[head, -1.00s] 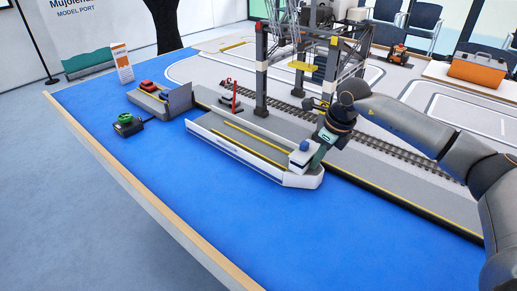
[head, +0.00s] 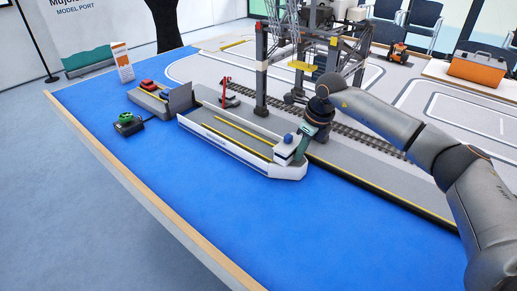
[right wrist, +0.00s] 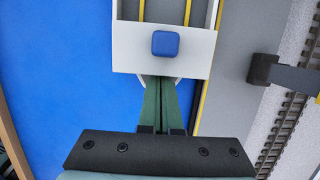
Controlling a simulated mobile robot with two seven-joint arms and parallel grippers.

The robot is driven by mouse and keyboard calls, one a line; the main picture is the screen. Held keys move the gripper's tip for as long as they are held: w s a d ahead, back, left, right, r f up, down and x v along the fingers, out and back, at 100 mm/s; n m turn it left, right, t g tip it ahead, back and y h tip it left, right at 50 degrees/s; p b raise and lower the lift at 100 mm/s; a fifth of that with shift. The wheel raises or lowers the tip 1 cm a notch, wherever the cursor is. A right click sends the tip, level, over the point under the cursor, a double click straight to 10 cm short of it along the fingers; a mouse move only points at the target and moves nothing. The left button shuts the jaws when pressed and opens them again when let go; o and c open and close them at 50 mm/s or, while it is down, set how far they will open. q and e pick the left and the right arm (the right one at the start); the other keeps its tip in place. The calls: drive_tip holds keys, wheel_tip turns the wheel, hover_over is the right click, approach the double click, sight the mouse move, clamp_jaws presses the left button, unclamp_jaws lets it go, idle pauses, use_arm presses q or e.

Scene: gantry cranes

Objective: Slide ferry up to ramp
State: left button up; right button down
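The ferry (head: 228,143) is a long white vessel with a grey deck and yellow lines, lying on the blue water surface along the quay. Its white cabin (right wrist: 128,52) with a blue block on top (head: 288,138) is at the near right end. The ramp (head: 181,98), a raised grey plate on a small landing, stands just off the ferry's far left end; a small gap seems to be between them. My right gripper (head: 300,157) is at the cabin end. In the right wrist view its green fingers (right wrist: 160,82) are together, tips against or just behind the cabin. My left gripper is out of view.
A red toy car (head: 148,85) sits on the landing. A red post (head: 226,90) and the gantry crane (head: 261,75) stand on the quay beside rails (head: 365,138). The near blue water is clear.

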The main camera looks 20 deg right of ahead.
sight(288, 135)
drive_tip(key=shift+w+a, duration=0.45)
drive_tip(key=shift+w, duration=0.4)
drive_tip(key=shift+w+a, duration=0.45)
drive_tip(key=shift+w, duration=0.35)
drive_tip(key=shift+w+a, duration=0.45)
drive_tip(key=shift+w, duration=0.4)
use_arm(q)
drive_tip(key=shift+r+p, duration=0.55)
drive_tip(key=shift+p, duration=0.05)
use_arm(e)
drive_tip(key=shift+s+d+r, duration=0.2)
drive_tip(key=shift+s+d, duration=0.15)
drive_tip(key=shift+s, duration=0.25)
